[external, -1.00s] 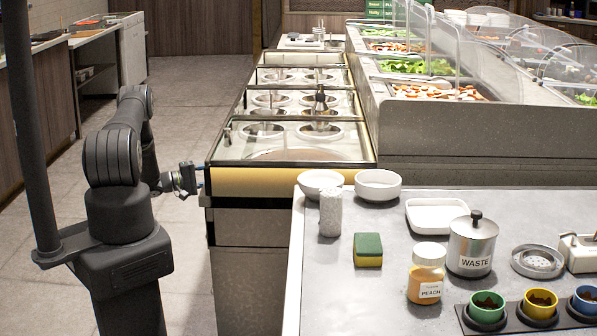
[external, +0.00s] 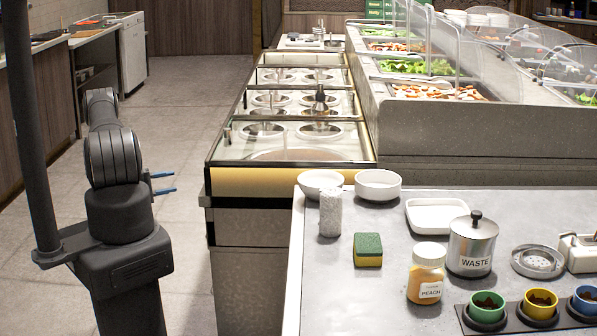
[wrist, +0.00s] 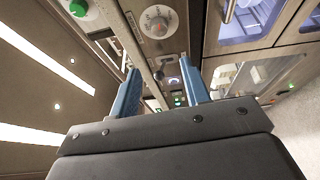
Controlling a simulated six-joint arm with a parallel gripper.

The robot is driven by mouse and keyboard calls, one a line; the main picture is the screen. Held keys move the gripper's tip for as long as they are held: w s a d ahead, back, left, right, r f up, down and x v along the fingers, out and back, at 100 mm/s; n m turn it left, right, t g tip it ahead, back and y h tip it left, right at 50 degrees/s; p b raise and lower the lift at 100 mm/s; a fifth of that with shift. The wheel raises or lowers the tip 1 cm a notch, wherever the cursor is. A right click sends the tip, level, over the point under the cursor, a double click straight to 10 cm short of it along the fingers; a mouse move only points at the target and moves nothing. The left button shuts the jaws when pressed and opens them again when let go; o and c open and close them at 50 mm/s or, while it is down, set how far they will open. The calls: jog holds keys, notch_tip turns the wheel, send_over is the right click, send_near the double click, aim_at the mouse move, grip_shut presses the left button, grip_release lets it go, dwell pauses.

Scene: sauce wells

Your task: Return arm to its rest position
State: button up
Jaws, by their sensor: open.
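My gripper (external: 172,183) shows just right of my arm in the external view. Its two blue fingers are apart, point right and hold nothing. It is over the floor, left of the sauce well counter (external: 262,183) and clear of it. My arm is folded close above its base, and part of the gripper is hidden behind the arm. In the wrist view, the open blue fingers (wrist: 160,93) have nothing between them. That camera faces ceiling lights and a panel with knobs.
The sauce wells (external: 268,130) lie to the right. A grey table (external: 330,290) at front right holds bowls, a sponge (external: 368,250), a peach jar (external: 426,275), a waste pot (external: 472,245) and small coloured cups. The floor (external: 190,110) behind and right of my arm is clear.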

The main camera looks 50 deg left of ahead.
jog(key=x, duration=1.7)
jog(key=shift+w, duration=0.25)
jog(key=r+v, duration=0.1)
jog(key=v, duration=1.7)
jog(key=w+d+n+g+h, duration=0.1)
jog(key=w+d+n+g, duration=0.2)
jog(key=w+n, duration=0.4)
jog(key=w+d+n+g+h, duration=0.1)
jog(key=w+d+n+g, duration=0.2)
jog(key=w+n, duration=0.3)
jog(key=shift+w+d+r+n+g, duration=0.25)
jog(key=shift+w+d+n+g, duration=0.2)
jog(key=shift+w, duration=1.45)
